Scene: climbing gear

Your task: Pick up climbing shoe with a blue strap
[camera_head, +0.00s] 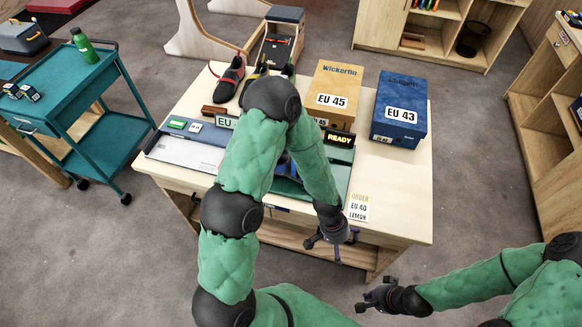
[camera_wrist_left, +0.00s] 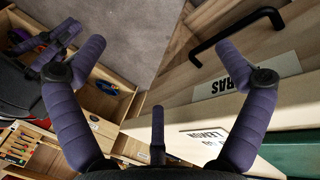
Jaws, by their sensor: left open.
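A black-and-red climbing shoe (camera_head: 229,80) stands at the back left of the table. Beside it a dark shoe with yellow (camera_head: 254,76) is partly hidden by my left arm. A small blue patch (camera_head: 283,162) shows behind the left arm on the table; I cannot tell whether it is a blue strap. My left gripper (camera_head: 332,243) is open and empty, low at the table's front edge beside the order card. Its spread fingers also show in the left wrist view (camera_wrist_left: 146,60). My right gripper (camera_head: 373,300) is at the lower right, away from the table; its finger opening is unclear.
The table (camera_head: 405,205) carries a tan EU 45 box (camera_head: 337,88), a blue EU 43 box (camera_head: 400,105), a grey tray (camera_head: 185,152) and an order card (camera_head: 359,206). A teal cart (camera_head: 75,85) stands left. In the left wrist view a black drawer handle (camera_wrist_left: 235,32) is near the fingers.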

